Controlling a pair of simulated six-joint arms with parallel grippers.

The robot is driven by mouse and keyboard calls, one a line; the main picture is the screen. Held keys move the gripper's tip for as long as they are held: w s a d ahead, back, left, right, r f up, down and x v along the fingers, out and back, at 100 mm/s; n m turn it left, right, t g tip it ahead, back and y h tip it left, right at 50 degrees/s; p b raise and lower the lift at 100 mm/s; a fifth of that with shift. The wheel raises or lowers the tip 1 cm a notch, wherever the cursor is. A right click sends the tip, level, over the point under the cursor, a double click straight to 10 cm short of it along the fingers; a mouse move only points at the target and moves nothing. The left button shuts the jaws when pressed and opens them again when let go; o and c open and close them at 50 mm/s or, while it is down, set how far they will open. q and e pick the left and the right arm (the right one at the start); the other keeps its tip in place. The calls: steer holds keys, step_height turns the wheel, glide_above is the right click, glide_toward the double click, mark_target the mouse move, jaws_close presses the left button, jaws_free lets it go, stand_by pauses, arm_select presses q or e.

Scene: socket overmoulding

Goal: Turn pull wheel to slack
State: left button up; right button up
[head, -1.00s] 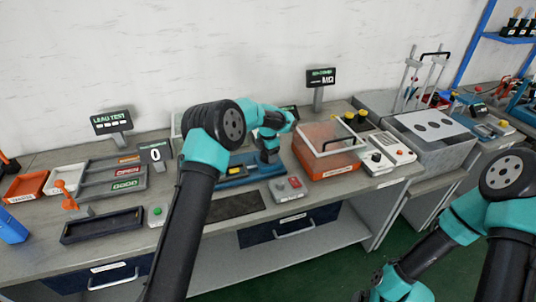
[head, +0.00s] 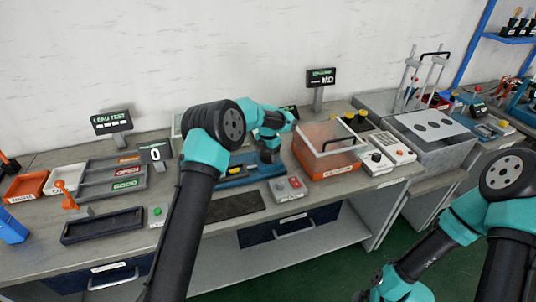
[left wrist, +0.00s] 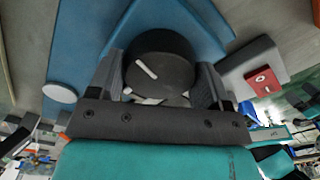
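The pull wheel (left wrist: 160,62) is a round black knob with a white line mark, seen in the left wrist view on a blue base (left wrist: 85,50). The line points toward the upper left in that view. My left gripper (left wrist: 162,78) has one finger on each side of the wheel, both appearing to touch its rim. In the head view my left gripper (head: 268,150) reaches down over the blue fixture (head: 238,172), and the wheel is hidden there. My right arm is low at the right, its gripper cut off by the bottom edge.
A control box with a red button (head: 296,184) stands just right of the fixture. An orange box with a clear lid (head: 326,150) is further right. A display on a post (head: 320,77) stands behind. Trays (head: 103,226) lie to the left. A dark mat (head: 234,205) is in front.

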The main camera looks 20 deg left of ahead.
mark_target(268, 153)
arm_select(q)
steer(key=o, duration=0.4)
step_height(268, 153, up, 17)
steer(key=shift+r, duration=0.2)
stand_by(0.6)
